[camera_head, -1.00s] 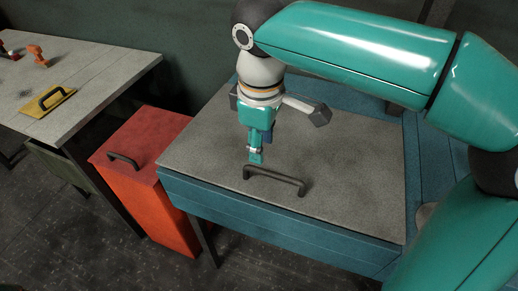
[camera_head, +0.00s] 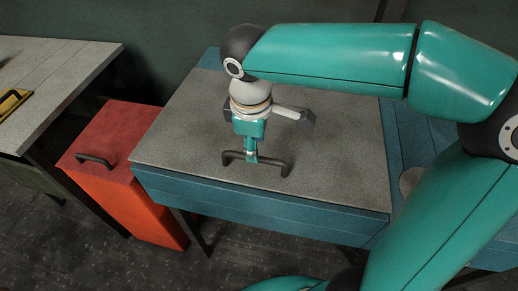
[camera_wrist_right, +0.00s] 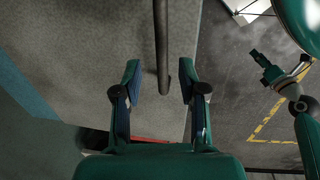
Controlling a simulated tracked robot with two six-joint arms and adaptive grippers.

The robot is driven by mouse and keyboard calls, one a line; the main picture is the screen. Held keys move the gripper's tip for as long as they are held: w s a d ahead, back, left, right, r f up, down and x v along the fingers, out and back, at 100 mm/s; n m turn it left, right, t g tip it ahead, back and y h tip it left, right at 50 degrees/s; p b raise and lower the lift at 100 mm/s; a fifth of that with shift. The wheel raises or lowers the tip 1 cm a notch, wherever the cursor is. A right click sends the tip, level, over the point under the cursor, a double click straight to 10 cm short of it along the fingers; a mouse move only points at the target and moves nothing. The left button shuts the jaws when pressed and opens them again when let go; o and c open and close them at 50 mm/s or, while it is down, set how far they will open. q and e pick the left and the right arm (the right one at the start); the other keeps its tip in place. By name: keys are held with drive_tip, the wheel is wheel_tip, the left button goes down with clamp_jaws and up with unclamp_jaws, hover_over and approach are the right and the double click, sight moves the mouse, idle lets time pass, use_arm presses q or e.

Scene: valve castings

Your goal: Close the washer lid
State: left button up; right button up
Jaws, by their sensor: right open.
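The washer is a blue box (camera_head: 260,208) with a speckled grey lid (camera_head: 340,135) that lies flat across its top. I see no gap along the front edge. A dark bar handle (camera_head: 275,163) stands up near the lid's front edge. My right gripper (camera_head: 252,158) points down at the handle's middle. In the right wrist view, the open fingers (camera_wrist_right: 160,75) are on either side of the handle bar (camera_wrist_right: 162,45), with space around it. My left gripper (camera_wrist_right: 258,60) seems to show small at the right of the wrist view, and its jaws are unclear.
A red bin (camera_head: 125,150) with a dark handle stands left of the washer. A grey workbench (camera_head: 60,75) with a yellow tool (camera_head: 10,103) is further left. A round grey thing (camera_head: 410,180), partly hidden by my arm, is at the right. Floor in front is clear.

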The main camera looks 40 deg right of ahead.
drive_tip(key=shift+w+d+f, duration=0.1)
drive_tip(key=shift+f, duration=0.75)
drive_tip(key=shift+w+d+f, duration=0.1)
drive_tip(key=shift+f, duration=0.7)
drive_tip(key=shift+s, duration=0.1)
clamp_jaws()
unclamp_jaws()
wheel_tip(320, 180, up, 12)
drive_tip(key=a, duration=0.1)
drive_tip(key=shift+s, duration=0.45)
